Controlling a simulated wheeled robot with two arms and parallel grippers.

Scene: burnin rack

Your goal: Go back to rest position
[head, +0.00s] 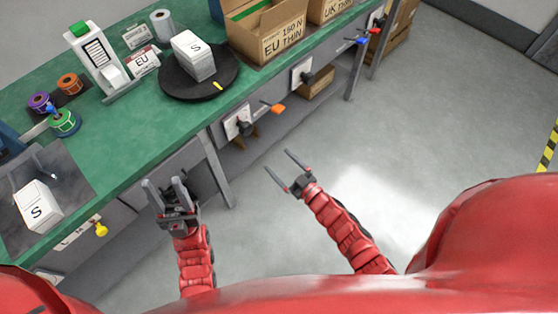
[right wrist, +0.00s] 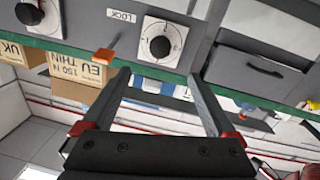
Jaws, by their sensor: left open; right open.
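My left gripper (head: 168,195) is open and empty in the head view, in front of the bench's front edge. My right gripper (head: 279,170) is open and empty over the floor, further right and apart from the bench. In the right wrist view its two fingers (right wrist: 158,95) stand wide apart with nothing between them. Beyond them are a grey panel with a round dial (right wrist: 158,45) and an orange lever (right wrist: 103,55).
The green bench (head: 120,170) holds a white S box (head: 38,205), another S box (head: 193,55) on a black turntable (head: 218,84), a label printer (head: 97,60), coloured spools (head: 64,122) and an EU THIN carton (head: 268,35). Floor (head: 400,150) at right is clear.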

